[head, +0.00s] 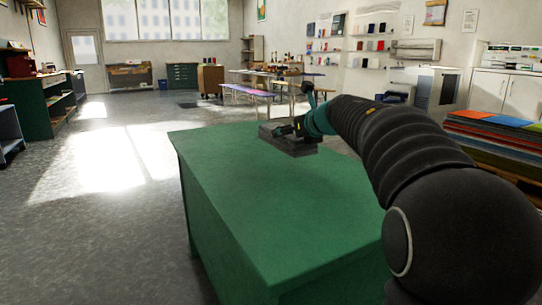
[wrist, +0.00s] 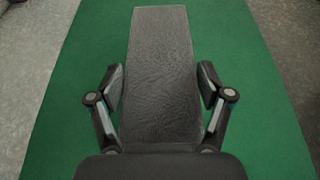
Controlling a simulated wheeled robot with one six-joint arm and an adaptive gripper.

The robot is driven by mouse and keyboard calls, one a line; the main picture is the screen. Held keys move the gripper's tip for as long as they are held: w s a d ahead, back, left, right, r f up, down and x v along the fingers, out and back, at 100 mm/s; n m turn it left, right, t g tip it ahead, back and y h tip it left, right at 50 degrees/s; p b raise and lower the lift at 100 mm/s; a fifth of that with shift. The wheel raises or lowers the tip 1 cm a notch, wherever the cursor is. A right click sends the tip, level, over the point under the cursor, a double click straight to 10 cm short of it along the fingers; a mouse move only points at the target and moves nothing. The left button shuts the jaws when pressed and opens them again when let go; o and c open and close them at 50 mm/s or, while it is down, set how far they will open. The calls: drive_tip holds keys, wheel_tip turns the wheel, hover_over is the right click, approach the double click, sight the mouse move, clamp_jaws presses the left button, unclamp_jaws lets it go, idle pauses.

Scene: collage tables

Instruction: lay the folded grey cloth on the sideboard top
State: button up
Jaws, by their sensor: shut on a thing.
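The folded grey cloth (wrist: 160,45) is a long, flat, dark grey strip with a creased surface. In the wrist view it lies between the two fingers of my gripper (wrist: 161,85), which is shut on its sides. In the head view the cloth (head: 290,146) shows as a dark slab at the far part of the green sideboard top (head: 270,200), low over it or touching it; I cannot tell which. Green top shows on both sides of the cloth in the wrist view (wrist: 75,110).
The near and left parts of the sideboard top are bare. A stack of coloured sheets (head: 495,135) stands at the right. A table with benches (head: 265,90) is beyond the sideboard. Open grey floor (head: 110,210) lies to the left.

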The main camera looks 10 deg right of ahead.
sight(272, 140)
drive_tip(key=w+a+f, duration=0.1)
drive_tip(key=a, duration=0.1)
drive_tip(key=w+a+f, duration=0.2)
drive_tip(key=shift+w+a+f+b, duration=0.2)
drive_tip(key=shift+w+b, duration=0.1)
drive_tip(key=shift+b, duration=0.05)
drive_tip(key=shift+f+b, duration=1.05)
drive_tip(key=shift+f, duration=0.95)
drive_tip(key=shift+f, duration=0.15)
drive_tip(key=o, duration=1.1)
